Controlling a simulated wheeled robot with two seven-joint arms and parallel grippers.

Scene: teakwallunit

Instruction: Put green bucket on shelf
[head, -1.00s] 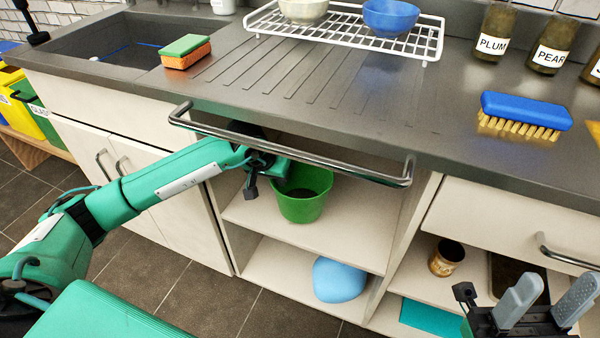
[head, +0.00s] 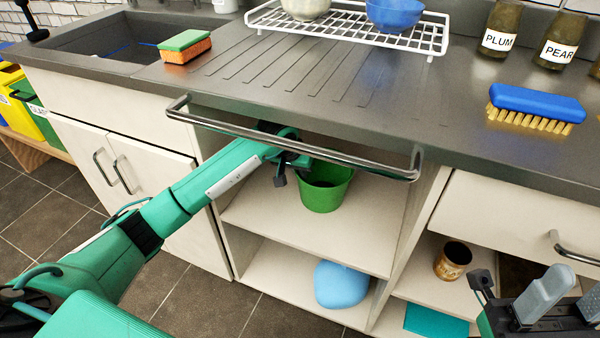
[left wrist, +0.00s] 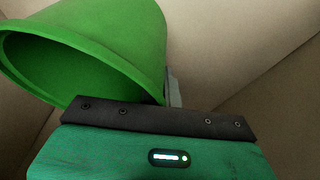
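The green bucket (head: 326,190) is inside the open upper compartment of the cabinet, above the upper shelf board (head: 275,215). I cannot tell whether its base touches the board. My left gripper (head: 298,168) reaches in under the metal rail and is at the bucket's left side, partly hidden. In the left wrist view the bucket (left wrist: 130,40) fills the upper left, with a grey finger against its wall; the other finger is hidden. The left gripper appears shut on the bucket's wall. My right gripper (head: 565,300) is open and empty at the lower right.
The metal rail (head: 290,140) crosses in front of the compartment, above my left forearm. A blue rounded object (head: 340,285) lies on the lower shelf. A brown jar (head: 452,260) stands in the right compartment. The counter holds a sponge (head: 185,46), brush (head: 535,105) and dish rack (head: 345,32).

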